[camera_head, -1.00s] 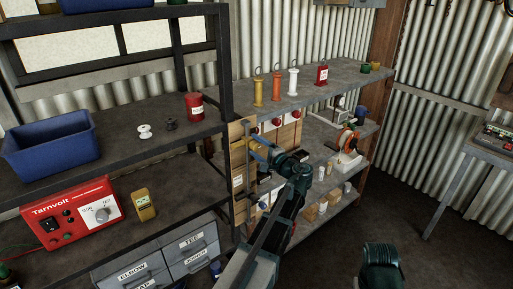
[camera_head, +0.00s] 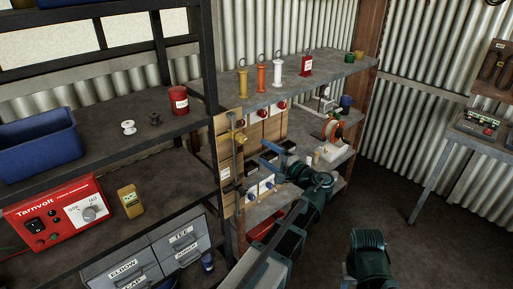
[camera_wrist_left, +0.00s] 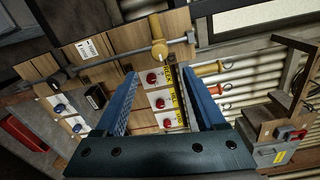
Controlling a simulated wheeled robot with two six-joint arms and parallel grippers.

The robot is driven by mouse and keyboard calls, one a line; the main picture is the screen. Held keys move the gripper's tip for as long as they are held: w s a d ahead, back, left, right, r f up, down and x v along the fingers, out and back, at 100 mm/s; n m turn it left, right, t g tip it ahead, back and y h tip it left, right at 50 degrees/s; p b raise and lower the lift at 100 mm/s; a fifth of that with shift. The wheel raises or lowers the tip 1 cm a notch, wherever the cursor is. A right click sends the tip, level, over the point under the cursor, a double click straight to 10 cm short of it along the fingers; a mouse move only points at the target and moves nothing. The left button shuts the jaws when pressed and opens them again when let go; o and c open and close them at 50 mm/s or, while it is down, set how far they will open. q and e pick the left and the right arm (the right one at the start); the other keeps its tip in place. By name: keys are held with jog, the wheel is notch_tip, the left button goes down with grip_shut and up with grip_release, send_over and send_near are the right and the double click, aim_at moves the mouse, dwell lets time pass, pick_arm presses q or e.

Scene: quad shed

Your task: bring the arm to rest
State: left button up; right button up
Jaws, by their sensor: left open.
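My left gripper (camera_head: 268,157) is open and empty in front of a wooden board in the head view. Its blue fingers stand apart in the left wrist view (camera_wrist_left: 165,100), with nothing between their tips. The wooden board (camera_head: 228,125) carries switches with red knobs and switches with blue knobs. A dark upright rod (camera_head: 236,170) with a yellow piece (camera_head: 238,137) stands at the board's left, apart from the gripper. The yellow piece also shows beyond the fingers in the left wrist view (camera_wrist_left: 158,38). Part of my right arm shows at the lower right; its gripper is out of view.
A shelf (camera_head: 265,98) above the board holds yellow, orange, white and red items. Left shelves hold a blue bin (camera_head: 40,148), a red can (camera_head: 179,100) and a red power unit (camera_head: 55,213). Floor at right is clear.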

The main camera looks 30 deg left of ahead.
pick_arm(q)
jog(key=shift+v, duration=0.8)
jog(key=s+d+f+n+g+h, duration=0.1)
jog(key=s+d+f+g+h, duration=0.1)
jog(key=s+d+f+h, duration=0.45)
jog(key=s+d+f+n+g+h, duration=0.1)
jog(key=s+d+f+g+h, duration=0.2)
jog(key=f, duration=0.6)
jog(key=s+d+f+g+h, duration=0.1)
jog(key=s+d+f+h, duration=0.1)
jog(key=s+d, duration=0.4)
jog(key=s+d+f+g+h, duration=0.1)
jog(key=s+d+f+h, duration=0.2)
jog(key=s+d, duration=0.3)
jog(key=shift+d+f+n, duration=0.4)
jog(key=shift+d, duration=0.3)
jog(key=shift+h, duration=0.25)
pick_arm(e)
jog(key=shift+o, duration=0.3)
